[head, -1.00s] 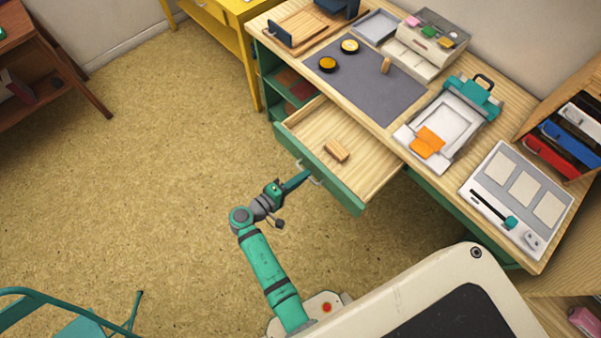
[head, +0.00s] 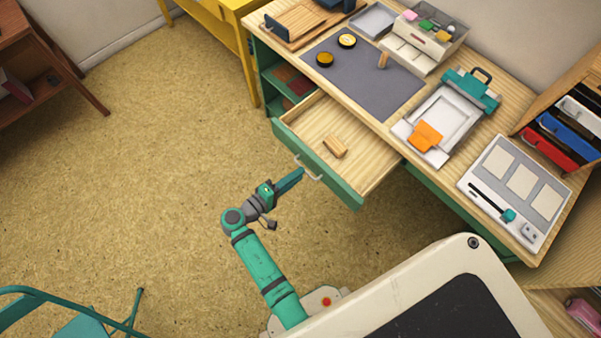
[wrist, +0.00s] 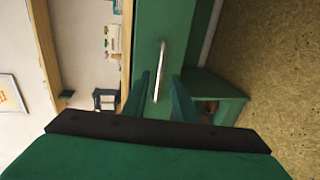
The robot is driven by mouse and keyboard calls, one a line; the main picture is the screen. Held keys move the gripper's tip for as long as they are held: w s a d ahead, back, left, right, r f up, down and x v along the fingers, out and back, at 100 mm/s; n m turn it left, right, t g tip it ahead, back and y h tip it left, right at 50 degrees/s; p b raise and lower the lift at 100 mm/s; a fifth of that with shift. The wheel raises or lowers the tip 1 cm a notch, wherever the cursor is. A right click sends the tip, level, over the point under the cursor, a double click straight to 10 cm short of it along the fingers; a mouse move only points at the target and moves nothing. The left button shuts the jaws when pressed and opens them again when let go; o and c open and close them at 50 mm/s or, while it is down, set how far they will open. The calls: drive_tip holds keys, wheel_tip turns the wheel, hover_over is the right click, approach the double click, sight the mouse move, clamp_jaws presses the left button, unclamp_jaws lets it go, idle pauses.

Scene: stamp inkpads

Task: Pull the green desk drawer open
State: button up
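The green desk drawer (head: 338,177) stands pulled out from the desk, its pale wooden inside showing. A small wooden block (head: 334,147) lies in it. The drawer's silver bar handle (head: 308,168) is on the green front; it also shows in the wrist view (wrist: 160,68). My gripper (head: 300,173) is just in front of the handle, outside the drawer. In the wrist view, my gripper's two green fingers (wrist: 164,98) are apart. The handle appears between and beyond them, with gaps on both sides, and neither finger is seen closed on it.
A teal chair (head: 80,315) stands at lower left. The floor left of my arm is clear.

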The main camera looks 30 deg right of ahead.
drive_tip(key=v, duration=0.8)
idle(0.4)
drive_tip(key=s+f+n+t+y, duration=0.1)
drive_tip(key=s+f+n+y, duration=0.2)
drive_tip(key=f, duration=0.4)
drive_tip(key=s+a+f+m+t+y, duration=0.1)
drive_tip(key=s+a+f+t+y, duration=0.15)
drive_tip(key=s+a+y, duration=0.75)
drive_tip(key=s+r+m+t+y, duration=0.1)
drive_tip(key=s+r+t, duration=0.3)
drive_tip(key=r, duration=0.9)
drive_tip(key=s+r+m+t+y, duration=0.1)
drive_tip(key=s+r+m+t, duration=0.3)
drive_tip(key=r, duration=1)
drive_tip(key=shift+v, duration=0.75)
